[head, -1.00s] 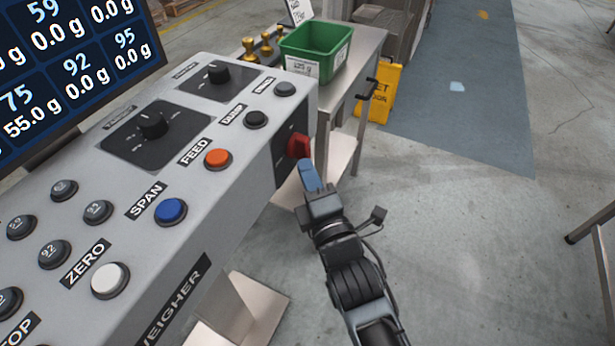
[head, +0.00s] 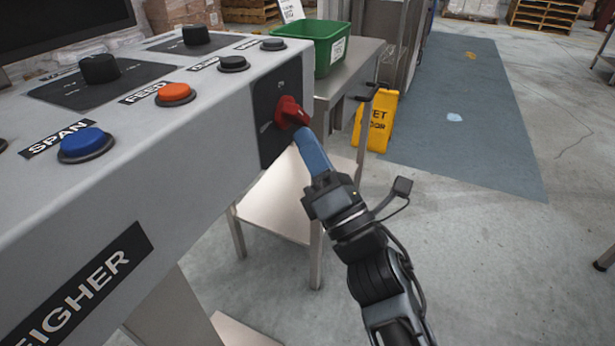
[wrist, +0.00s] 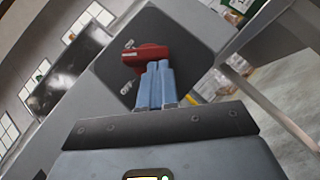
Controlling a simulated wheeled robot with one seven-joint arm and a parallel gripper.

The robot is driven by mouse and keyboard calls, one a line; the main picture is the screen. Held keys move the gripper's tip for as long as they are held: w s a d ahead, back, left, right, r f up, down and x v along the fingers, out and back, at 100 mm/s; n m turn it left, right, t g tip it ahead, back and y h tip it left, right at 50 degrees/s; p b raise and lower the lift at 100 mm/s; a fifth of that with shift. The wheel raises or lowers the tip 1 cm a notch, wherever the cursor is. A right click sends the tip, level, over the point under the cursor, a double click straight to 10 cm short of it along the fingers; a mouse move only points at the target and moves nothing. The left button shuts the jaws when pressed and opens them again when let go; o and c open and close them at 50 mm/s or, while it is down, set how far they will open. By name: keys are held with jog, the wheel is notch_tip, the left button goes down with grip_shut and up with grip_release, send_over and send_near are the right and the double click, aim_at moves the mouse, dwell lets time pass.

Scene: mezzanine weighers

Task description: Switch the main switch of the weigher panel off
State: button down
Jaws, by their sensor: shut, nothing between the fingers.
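The weigher panel (head: 200,125) is a grey console on the left. Its main switch (head: 290,112) is a red rotary handle on a dark plate (head: 266,140) on the console's end face. In the wrist view the red handle (wrist: 145,53) lies crosswise above my fingertips, and an OFF mark (wrist: 127,88) shows beside it. My gripper (head: 303,137) is shut and empty, its blue fingers at the handle's lower side; I cannot tell whether they touch it. The panel's screen (head: 65,25) is dark, and it is dark in the wrist view (wrist: 75,68) too.
Orange (head: 174,93) and blue (head: 85,143) buttons and black knobs sit on the console top. A green bin (head: 315,42) stands on a metal table behind the switch. A yellow wet-floor sign (head: 376,120) stands beyond. The floor to the right is open.

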aim_at(308, 120)
jog(key=shift+w+d+n+g+y+b, duration=0.15)
jog(key=shift+w+n+g+y+b, duration=0.3)
jog(key=shift+n+g+y+b, duration=1.05)
jog(key=shift+w+d+n+g+y+b, duration=0.35)
jog(key=shift+n+y+b, duration=0.7)
jog(key=shift+n+b, duration=1.35)
jog(key=shift+w+n+g+y+b, duration=0.65)
jog(key=shift+n+y+b, duration=0.65)
jog(key=shift+b, duration=1.3)
jog(key=shift+r, duration=0.15)
jog(key=s+d+f+b, duration=0.2)
jog(key=d+f, duration=0.4)
jog(key=f, duration=0.5)
jog(key=shift+s+d+b, duration=0.25)
jog(key=shift+d+b, duration=0.1)
jog(key=shift+b, duration=0.25)
jog(key=shift+f+h, duration=0.15)
jog(key=shift+h, duration=0.1)
